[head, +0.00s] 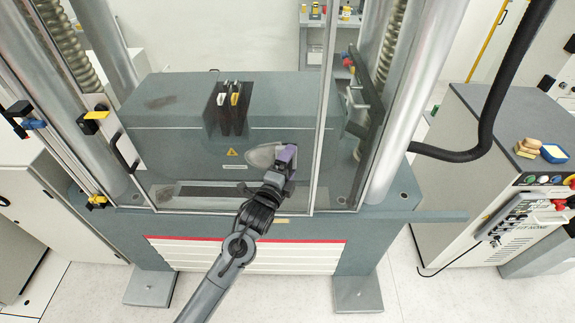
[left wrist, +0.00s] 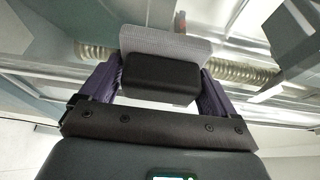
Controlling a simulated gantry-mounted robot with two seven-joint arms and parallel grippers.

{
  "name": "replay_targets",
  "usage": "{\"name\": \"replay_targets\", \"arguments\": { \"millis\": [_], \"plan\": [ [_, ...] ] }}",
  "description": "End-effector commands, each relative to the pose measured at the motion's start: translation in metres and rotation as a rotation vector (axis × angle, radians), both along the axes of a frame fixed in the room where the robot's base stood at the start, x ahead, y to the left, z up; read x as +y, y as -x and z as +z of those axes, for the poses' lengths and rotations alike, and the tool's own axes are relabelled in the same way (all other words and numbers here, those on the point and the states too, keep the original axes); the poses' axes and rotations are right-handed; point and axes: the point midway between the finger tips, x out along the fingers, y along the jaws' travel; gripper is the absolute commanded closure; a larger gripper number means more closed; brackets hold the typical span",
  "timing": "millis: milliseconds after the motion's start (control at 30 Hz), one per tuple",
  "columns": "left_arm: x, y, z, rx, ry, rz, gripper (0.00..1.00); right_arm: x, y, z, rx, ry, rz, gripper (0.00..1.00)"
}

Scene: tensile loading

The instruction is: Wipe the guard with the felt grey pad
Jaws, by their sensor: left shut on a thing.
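The guard (head: 225,142) is a clear panel in a metal frame across the front of the testing machine. A pale grey, rounded patch (head: 264,156) shows at the guard, just left of my left gripper (head: 286,163). That gripper is at the guard's lower right part, its purple fingers shut on the grey felt pad. In the left wrist view the pad has a black block (left wrist: 160,78) between both fingers and a light grey felt face (left wrist: 165,42) beyond it. In the head view the pad is mostly hidden by the gripper; contact with the guard is unclear. My right gripper is out of view.
A beige block (head: 527,147) and a blue-and-yellow sponge (head: 554,153) lie on the right cabinet (head: 470,130). A thick black hose (head: 500,90) hangs at right. Metal columns (head: 410,90) flank the guard.

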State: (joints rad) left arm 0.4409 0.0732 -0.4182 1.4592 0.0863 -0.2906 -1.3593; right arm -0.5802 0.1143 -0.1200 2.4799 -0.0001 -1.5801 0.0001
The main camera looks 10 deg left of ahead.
Motion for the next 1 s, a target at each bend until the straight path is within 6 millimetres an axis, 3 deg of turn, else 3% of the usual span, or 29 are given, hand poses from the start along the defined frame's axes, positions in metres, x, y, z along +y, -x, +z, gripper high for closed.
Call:
{"name": "replay_targets", "arguments": {
  "millis": [1000],
  "plan": [
    [0.052,0.006,0.004,0.000,-0.001,0.003,0.35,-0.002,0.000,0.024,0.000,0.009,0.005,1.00]
  ]
}}
